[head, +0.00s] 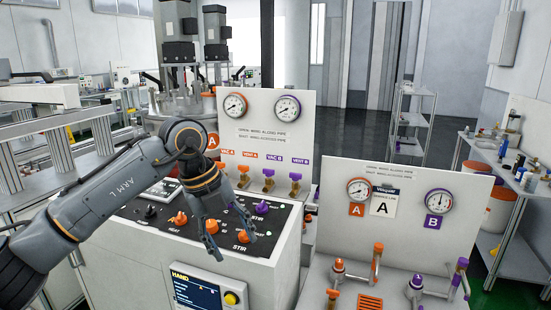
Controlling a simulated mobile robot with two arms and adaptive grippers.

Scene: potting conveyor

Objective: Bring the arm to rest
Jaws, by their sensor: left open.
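The panel carries orange knobs (180,219) and a purple knob (262,207). The gripper hides part of the panel. Whether it touches anything there I cannot tell. My right gripper does not show.
A white gauge board (265,132) with small valve levers stands behind the panel. A second gauge board (405,200) stands at the right, with orange pipe (376,262) and purple pipe (460,275) fittings before it. A display (195,292) is below the gripper. Shelving (412,122) stands farther back.

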